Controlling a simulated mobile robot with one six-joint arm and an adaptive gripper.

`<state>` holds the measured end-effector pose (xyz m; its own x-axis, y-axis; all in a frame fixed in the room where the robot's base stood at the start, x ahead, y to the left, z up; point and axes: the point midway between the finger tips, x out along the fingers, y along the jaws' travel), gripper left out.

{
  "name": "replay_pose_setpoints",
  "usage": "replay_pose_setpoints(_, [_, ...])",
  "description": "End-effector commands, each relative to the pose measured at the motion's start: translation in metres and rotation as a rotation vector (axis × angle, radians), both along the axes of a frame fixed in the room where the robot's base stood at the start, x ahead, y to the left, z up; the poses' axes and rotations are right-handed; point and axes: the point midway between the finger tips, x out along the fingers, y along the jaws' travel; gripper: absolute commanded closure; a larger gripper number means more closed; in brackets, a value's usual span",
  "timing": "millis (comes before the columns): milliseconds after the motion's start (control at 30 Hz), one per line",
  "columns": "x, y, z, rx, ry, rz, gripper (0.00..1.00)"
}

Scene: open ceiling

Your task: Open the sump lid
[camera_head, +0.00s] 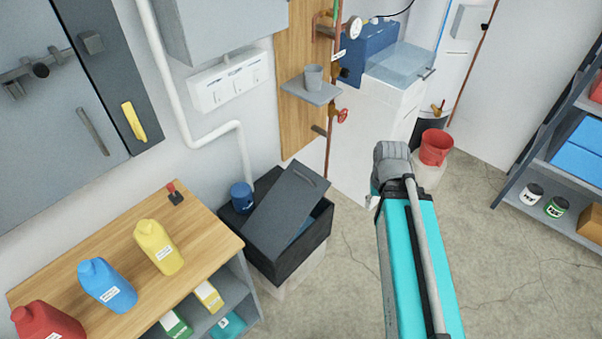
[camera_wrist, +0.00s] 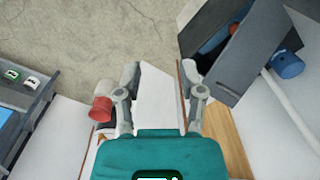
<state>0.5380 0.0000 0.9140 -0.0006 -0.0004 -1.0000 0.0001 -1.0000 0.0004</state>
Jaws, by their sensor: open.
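Some blue shows inside the box, at the right of the lid. In the wrist view the lid (camera_wrist: 250,52) is at upper right, with the open gap on its left. My gripper (camera_wrist: 160,73) is open and empty, its two fingers apart from the lid. In the head view my arm is right of the sump; the fingers are not clearly visible there.
A blue cylinder (camera_head: 241,196) stands at the sump's left corner. A wooden workbench (camera_head: 205,240) with jugs is at left. A red bucket (camera_head: 436,147) and a shelf rack (camera_head: 545,165) are at right. Pipes with a red valve (camera_head: 342,116) stand behind. The floor between is clear.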

Motion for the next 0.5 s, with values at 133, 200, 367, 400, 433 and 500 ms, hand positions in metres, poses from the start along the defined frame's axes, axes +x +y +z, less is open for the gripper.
replay_pose_setpoints(133, [0.003, 0.001, -0.001, 0.001, 0.0, 0.007, 0.49])
replay_pose_setpoints(200, [0.009, 0.004, -0.002, 0.002, 0.001, 0.021, 0.49])
replay_pose_setpoints(367, [0.036, 0.012, -0.006, 0.009, 0.006, 0.085, 0.49])
replay_pose_setpoints(400, [0.046, 0.014, -0.008, 0.011, 0.007, 0.11, 0.49])
replay_pose_setpoints(433, [0.054, 0.018, -0.009, 0.014, 0.009, 0.132, 0.49])
replay_pose_setpoints(500, [0.076, 0.03, -0.012, 0.019, 0.012, 0.194, 0.49])
